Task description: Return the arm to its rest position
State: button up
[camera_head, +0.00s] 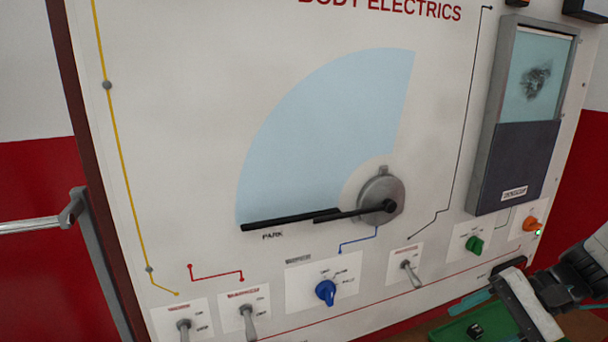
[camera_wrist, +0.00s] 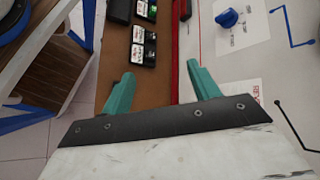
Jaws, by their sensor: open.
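My gripper (camera_wrist: 160,82) is open, with its two teal fingers apart and nothing between them in the wrist view. The fingers are over a brown surface and the edge of the white panel. In the head view my gripper is at the lower right corner, in front of the panel's lower edge; one teal finger (camera_head: 468,303) shows there. The white panel (camera_head: 190,120), marked BODY ELECTRICS, carries a black wiper arm (camera_head: 290,219) lying at the PARK mark.
A blue knob (camera_head: 326,291), a green knob (camera_head: 474,245), an orange knob (camera_head: 530,224) and several toggle switches line the panel's lower part. A green tray (camera_head: 455,331) lies below my gripper. Small black modules (camera_wrist: 143,45) lie on the brown surface (camera_wrist: 112,55).

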jog(key=s+a+r+n+h, duration=0.2)
jog(key=s+r+n+h, duration=0.6)
jog(key=s+r+h, duration=0.1)
jog(key=shift+s+a+r+h, duration=0.35)
jog(key=shift+s+h, duration=0.45)
jog(key=shift+s, duration=0.3)
